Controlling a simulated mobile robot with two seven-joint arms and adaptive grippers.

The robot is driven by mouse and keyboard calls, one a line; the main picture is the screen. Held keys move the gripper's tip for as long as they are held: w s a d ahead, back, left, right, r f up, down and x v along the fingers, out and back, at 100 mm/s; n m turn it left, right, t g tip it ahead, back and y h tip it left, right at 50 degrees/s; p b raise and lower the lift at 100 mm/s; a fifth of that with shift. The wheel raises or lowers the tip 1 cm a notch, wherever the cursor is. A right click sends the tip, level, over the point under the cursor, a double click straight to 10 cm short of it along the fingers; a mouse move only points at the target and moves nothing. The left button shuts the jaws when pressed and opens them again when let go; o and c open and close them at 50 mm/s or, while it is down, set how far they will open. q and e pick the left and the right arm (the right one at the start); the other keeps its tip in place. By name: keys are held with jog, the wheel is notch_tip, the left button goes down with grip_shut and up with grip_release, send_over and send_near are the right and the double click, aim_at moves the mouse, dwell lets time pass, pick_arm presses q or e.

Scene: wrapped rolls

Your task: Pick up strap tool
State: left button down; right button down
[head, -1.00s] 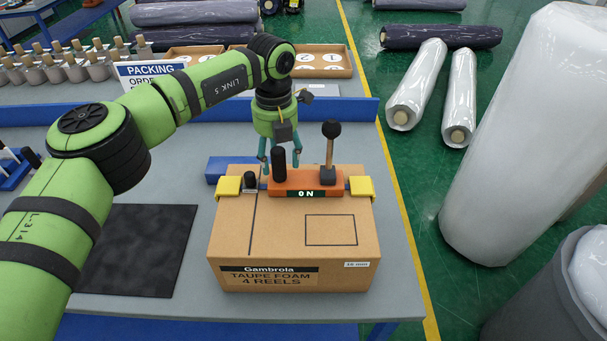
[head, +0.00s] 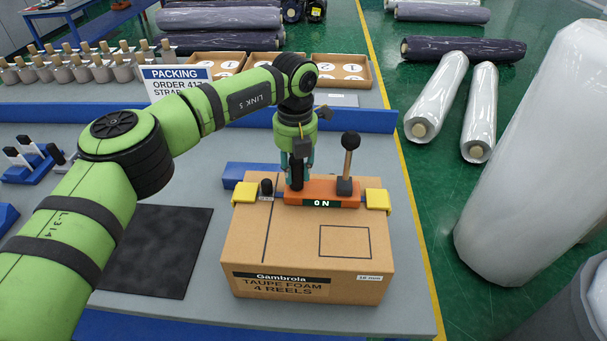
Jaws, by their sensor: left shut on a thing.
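The strap tool (head: 322,193) is an orange bar with an "ON" display, a black grip post and a lever with a black ball knob. It lies across the top of a cardboard box (head: 308,287) marked "Taupe Foam 4 Reels", near the box's far edge. My left gripper (head: 297,178) points down from above and is shut on the tool's black grip post, which its fingers partly hide. The tool appears to rest on the box. My right gripper is not in view.
Yellow corner pieces (head: 377,199) sit at both sides of the box top. A blue block (head: 240,172) lies behind the box. A dark foam mat (head: 155,250) lies to the left. A blue rail (head: 375,121) and packing sign (head: 178,79) stand behind. Wrapped rolls (head: 481,112) lie on the floor to the right.

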pick_arm(q)
jog(key=shift+w+r+b, duration=0.15)
jog(key=shift+r+b, duration=0.25)
jog(key=shift+r, duration=0.3)
jog(key=r, duration=0.1)
jog(key=r+b, duration=0.1)
jog(key=d+r, duration=0.1)
jog(key=shift+s+b, duration=0.25)
jog(key=shift+b, duration=0.1)
jog(key=s+d+r+b, duration=0.3)
jog(key=d+r, duration=0.3)
jog(key=d, duration=0.3)
jog(key=shift+s+d+r, duration=0.3)
jog(key=shift+s+r, duration=0.05)
jog(key=shift+s, duration=0.55)
jog(key=shift+a, duration=0.1)
jog(key=shift+w+a+p, duration=0.4)
jog(key=shift+w+a, duration=0.4)
jog(key=shift+a, duration=0.95)
jog(key=shift+w+a+p, duration=0.45)
jog(key=shift+w+a, duration=0.4)
jog(key=shift+a, duration=0.85)
jog(key=shift+w+a+p, duration=0.4)
jog(key=shift+w+a, duration=0.4)
jog(key=shift+a, duration=0.95)
jog(key=shift+f, duration=0.3)
